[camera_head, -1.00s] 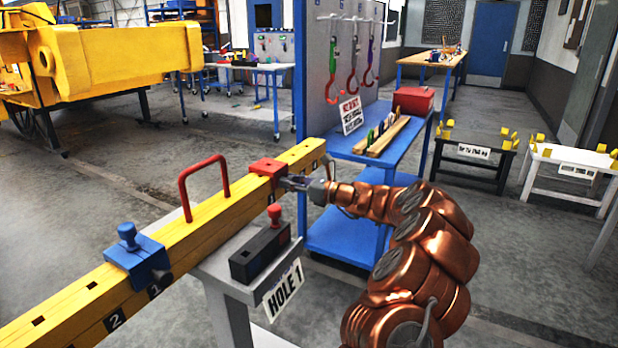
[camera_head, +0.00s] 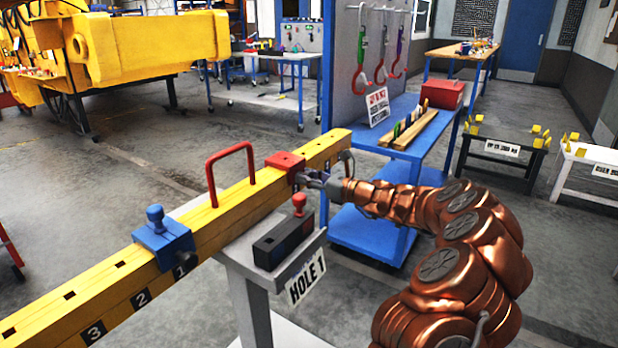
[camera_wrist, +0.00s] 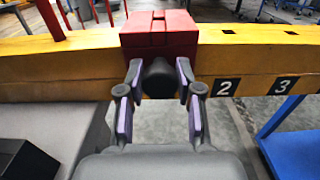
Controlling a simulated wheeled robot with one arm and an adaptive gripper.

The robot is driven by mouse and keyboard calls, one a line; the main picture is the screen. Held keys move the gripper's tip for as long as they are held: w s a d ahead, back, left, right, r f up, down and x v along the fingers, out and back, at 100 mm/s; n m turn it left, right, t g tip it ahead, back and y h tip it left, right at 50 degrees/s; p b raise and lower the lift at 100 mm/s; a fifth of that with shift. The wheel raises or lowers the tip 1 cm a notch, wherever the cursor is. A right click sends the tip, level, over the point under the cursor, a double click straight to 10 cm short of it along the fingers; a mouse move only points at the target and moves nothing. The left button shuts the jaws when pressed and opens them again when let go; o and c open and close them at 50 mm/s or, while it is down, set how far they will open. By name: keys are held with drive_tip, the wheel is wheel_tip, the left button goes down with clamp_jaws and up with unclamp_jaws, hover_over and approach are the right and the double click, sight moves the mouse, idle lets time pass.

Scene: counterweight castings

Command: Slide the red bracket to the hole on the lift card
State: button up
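The red bracket (camera_head: 285,161) sits over the yellow beam (camera_head: 222,218), right of the beam's red handle. In the wrist view the red bracket (camera_wrist: 159,36) has a dark knob (camera_wrist: 160,78) facing me. My gripper (camera_head: 312,178) has its fingers on both sides of this knob, and appears shut on it; in the wrist view the gripper (camera_wrist: 160,80) shows both pads close to it. Labels 2 (camera_wrist: 225,87) and 3 (camera_wrist: 283,85) are right of the bracket; no label 1 shows there.
A blue bracket (camera_head: 163,243) sits on the beam's other side, near labels 1 to 3. The red handle (camera_head: 231,150) stands left of the red bracket. A dark box (camera_head: 283,242) with a red knob rests on the grey stand. A blue cart (camera_head: 375,236) stands behind my arm.

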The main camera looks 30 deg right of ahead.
drive_tip(key=o, duration=0.4)
drive_tip(key=v, duration=1.2)
idle(0.5)
